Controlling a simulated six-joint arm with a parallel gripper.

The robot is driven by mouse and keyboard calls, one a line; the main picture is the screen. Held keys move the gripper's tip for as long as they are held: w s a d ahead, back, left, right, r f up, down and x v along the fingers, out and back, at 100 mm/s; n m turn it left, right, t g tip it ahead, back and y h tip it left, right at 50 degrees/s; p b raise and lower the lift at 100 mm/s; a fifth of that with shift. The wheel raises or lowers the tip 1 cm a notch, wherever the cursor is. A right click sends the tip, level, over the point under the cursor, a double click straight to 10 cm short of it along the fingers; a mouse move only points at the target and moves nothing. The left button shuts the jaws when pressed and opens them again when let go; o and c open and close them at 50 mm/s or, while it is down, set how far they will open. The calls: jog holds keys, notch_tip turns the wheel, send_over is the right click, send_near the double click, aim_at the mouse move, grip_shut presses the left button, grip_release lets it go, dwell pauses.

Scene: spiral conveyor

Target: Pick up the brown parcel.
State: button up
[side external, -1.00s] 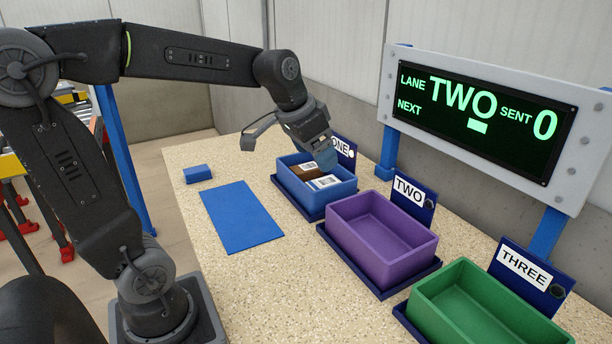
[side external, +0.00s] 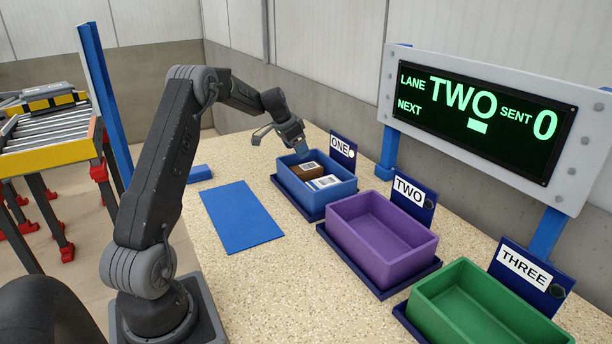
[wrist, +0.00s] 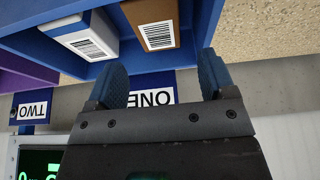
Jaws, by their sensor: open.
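The brown parcel (side external: 308,170) lies in the blue bin (side external: 346,192) marked ONE, with a white barcode label on top. It also shows in the wrist view (wrist: 174,11), at the top, cut off by the frame edge. A white parcel (side external: 326,183) with a barcode lies beside it in the same bin and shows in the wrist view (wrist: 76,28). My gripper (side external: 300,152) is above the far side of the bin, near the ONE sign. In the wrist view its two blue fingers are apart with nothing between them (wrist: 162,84).
An empty purple bin (side external: 385,275) marked TWO and an empty green bin (side external: 440,318) marked THREE stand to the right. A blue mat (side external: 241,212) and a small blue block (side external: 199,173) lie on the table. The display (side external: 485,115) reads LANE TWO, SENT 0.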

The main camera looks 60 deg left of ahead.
aim_at(305, 167)
jog(key=x, duration=0.5)
jog(key=shift+w+d+f, duration=0.1)
jog(key=shift+f, duration=0.3)
jog(key=shift+x, duration=2.55)
jog(key=shift+d+f, duration=0.1)
jog(key=shift+f, duration=0.05)
jog(key=c, duration=0.8)
